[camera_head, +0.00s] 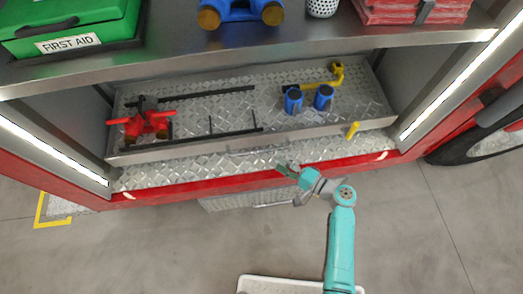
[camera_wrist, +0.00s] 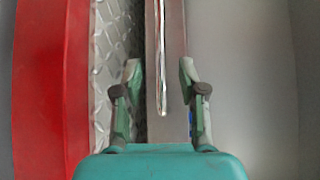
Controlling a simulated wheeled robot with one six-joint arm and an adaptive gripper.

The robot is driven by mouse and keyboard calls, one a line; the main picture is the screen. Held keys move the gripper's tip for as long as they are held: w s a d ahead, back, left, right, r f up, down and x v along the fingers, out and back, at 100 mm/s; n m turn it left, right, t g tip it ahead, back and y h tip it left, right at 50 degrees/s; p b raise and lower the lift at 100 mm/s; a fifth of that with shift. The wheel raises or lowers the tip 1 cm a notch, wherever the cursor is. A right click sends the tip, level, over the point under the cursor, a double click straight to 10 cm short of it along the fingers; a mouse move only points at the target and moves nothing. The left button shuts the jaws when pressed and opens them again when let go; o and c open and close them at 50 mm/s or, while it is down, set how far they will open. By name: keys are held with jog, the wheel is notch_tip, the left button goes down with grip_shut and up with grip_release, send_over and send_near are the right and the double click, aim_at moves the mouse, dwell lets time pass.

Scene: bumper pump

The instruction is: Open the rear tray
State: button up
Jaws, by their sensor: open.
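The rear tray (camera_head: 212,100) is a wide grey diamond-plate tray in the bumper compartment. Its front wall stands a little behind the red bumper edge. A thin bright metal handle (camera_wrist: 162,60) runs along the tray's front wall (camera_wrist: 176,20) in the wrist view. In the head view the handle (camera_head: 257,151) is faint against the plate. My gripper (camera_head: 285,169) is in front of the tray, over the bumper ledge. In the wrist view my gripper (camera_wrist: 160,78) is open, with the handle's end between its fingers. I cannot tell if either finger touches it.
The tray holds a red valve fitting (camera_head: 146,121), black bars and blue cylinders (camera_head: 323,97) with yellow parts. A shelf (camera_head: 200,55) overhangs it. The red bumper (camera_head: 225,176) lies in front, with a step (camera_head: 235,201) below. The floor in front is mostly clear.

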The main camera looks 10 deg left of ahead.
aim_at(258, 151)
jog(key=x, duration=1)
jog(key=shift+w+a, duration=0.25)
jog(key=shift+a, duration=0.05)
jog(key=shift+c, duration=0.2)
grip_shut()
